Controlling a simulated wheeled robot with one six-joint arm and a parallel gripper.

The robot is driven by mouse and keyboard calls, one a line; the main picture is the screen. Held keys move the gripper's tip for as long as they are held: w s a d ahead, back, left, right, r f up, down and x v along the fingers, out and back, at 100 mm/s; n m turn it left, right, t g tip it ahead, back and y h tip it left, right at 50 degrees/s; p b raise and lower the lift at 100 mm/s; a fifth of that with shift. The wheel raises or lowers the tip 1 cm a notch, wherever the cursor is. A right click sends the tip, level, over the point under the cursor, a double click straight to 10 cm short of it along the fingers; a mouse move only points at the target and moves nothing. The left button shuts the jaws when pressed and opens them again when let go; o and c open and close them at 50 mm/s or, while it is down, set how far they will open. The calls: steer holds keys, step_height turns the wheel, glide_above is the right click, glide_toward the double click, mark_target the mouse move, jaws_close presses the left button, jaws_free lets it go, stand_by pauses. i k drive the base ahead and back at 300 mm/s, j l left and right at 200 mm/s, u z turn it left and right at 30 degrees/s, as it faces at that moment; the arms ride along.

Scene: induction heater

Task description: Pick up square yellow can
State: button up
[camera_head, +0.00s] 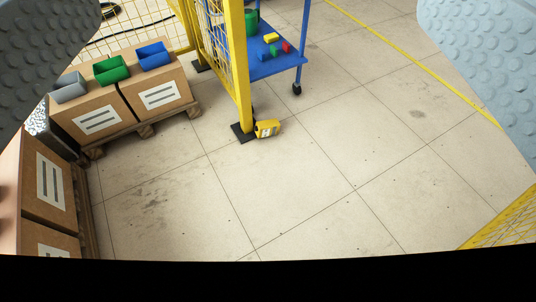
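A small boxy yellow object with a pale label, likely the square yellow can (267,129), is on the floor at the foot of a yellow fence post. It touches or nearly touches the post's black base plate; I cannot tell which. My gripper (260,75) shows as two grey, dimpled fingers at the left and right edges of the view. They are wide apart with nothing between them. The can is far beyond and below the fingers, in the gap between them.
The yellow mesh fence post (238,70) rises beside the can. A blue cart (275,64) with small coloured items stands behind it. Cardboard boxes (78,128) on pallets, topped with grey, green and blue bins, stand left. Another yellow mesh (510,220) is lower right. The middle floor is clear.

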mark_target(269, 127)
steer(key=k+j, duration=0.1)
steer(key=k, duration=0.25)
steer(key=i, duration=1.45)
steer(key=i+l+z, duration=0.1)
steer(key=i+l, duration=0.8)
steer(key=l, duration=0.35)
steer(key=i+l, duration=0.15)
steer(key=l, duration=0.25)
